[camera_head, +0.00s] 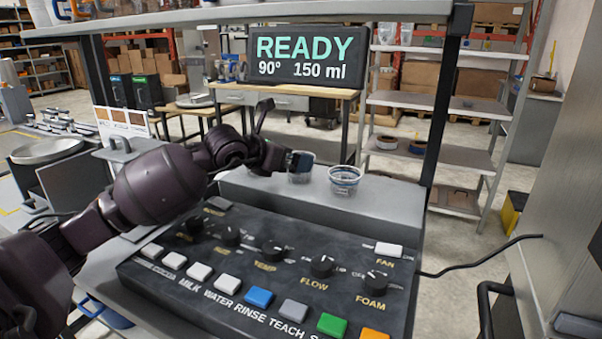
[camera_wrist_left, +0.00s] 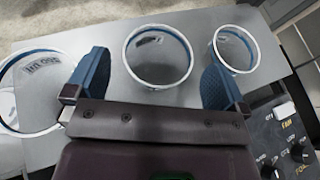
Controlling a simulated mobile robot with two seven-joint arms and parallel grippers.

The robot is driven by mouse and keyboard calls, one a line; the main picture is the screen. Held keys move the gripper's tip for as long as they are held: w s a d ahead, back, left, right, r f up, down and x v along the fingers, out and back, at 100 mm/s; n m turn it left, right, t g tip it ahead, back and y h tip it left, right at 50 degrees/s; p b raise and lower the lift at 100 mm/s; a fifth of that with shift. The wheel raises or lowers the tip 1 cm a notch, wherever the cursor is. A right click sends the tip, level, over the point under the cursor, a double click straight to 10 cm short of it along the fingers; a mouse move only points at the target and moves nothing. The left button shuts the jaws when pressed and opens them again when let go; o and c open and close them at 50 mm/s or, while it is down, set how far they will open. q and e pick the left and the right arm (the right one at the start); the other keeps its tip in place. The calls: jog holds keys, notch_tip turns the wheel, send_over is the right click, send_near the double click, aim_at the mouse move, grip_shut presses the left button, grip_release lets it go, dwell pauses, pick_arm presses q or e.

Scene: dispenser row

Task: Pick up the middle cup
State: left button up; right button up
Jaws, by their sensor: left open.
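Three clear cups with blue-marked rims stand in a row on the grey ledge. In the left wrist view, the middle cup (camera_wrist_left: 158,86) is in the centre, a cup (camera_wrist_left: 30,128) is at the left edge and a smaller-looking cup (camera_wrist_left: 236,68) is at the right. In the head view, the right cup (camera_head: 344,182) is clear, and a cup (camera_head: 299,177) beside it is partly hidden by my gripper. My left gripper (camera_wrist_left: 155,72) is open and empty. Its blue fingers lie left and right of the middle cup, apart from its rim. My right gripper is out of view.
A black control panel (camera_head: 262,250) with knobs and coloured buttons lies in front of the ledge (camera_head: 395,195). A READY display (camera_head: 310,57) hangs behind. An upper shelf (camera_head: 250,13) and a dark post (camera_head: 440,110) bound the space above and right.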

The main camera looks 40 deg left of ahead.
pick_arm(q)
jog(key=shift+b+x, duration=0.45)
jog(key=shift+x, duration=1.45)
jog(key=c, duration=0.9)
